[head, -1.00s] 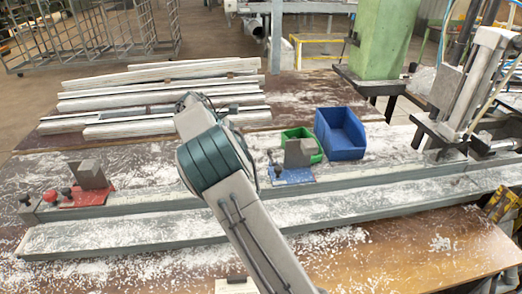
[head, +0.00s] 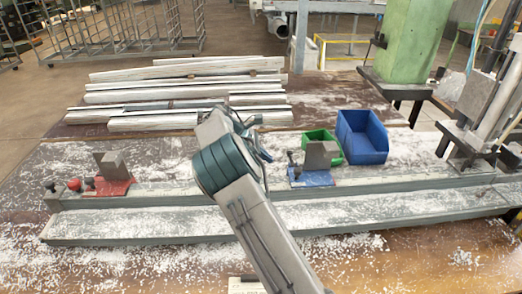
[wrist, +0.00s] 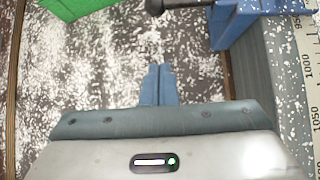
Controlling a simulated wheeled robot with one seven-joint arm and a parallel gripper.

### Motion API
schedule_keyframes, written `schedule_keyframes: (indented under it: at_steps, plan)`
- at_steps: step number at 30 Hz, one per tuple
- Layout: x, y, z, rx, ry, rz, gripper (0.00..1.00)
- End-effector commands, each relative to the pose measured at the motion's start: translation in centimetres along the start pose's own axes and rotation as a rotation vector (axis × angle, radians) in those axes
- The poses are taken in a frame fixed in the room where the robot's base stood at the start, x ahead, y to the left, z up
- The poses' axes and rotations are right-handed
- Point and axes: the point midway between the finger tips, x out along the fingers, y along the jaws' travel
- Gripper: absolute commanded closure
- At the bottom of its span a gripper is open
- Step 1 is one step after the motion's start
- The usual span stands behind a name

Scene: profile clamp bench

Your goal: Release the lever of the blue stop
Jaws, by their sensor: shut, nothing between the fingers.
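The blue stop (head: 312,179) sits on the long grey rail at the middle right of the head view, with a grey block (head: 320,154) on it. Part of the blue stop (wrist: 236,22) shows at the top right of the wrist view. A dark round knob on a rod (wrist: 158,6), seemingly its lever, reaches left from it at the top edge. My gripper (wrist: 158,78) is shut and empty, its blue-grey fingers apart from the knob and below it in the picture.
A green bin (head: 322,139) and a blue bin (head: 362,137) stand behind the blue stop. A red stop (head: 109,187) is at the rail's left. White profiles (head: 185,95) lie at the back. A scale (wrist: 307,60) runs along the rail. Pale chips cover the bench.

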Motion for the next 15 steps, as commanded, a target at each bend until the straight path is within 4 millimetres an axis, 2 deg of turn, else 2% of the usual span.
schedule_keyframes:
  at_steps: [6,10,15]
  plan:
    - [4.6,-0.1,0.0,-0.001,-0.003,-0.003,1.0]
    - [3.8,0.0,2.0,0.002,0.001,0.003,1.0]
    - [3.4,0.0,3.4,-0.001,0.0,0.001,1.0]
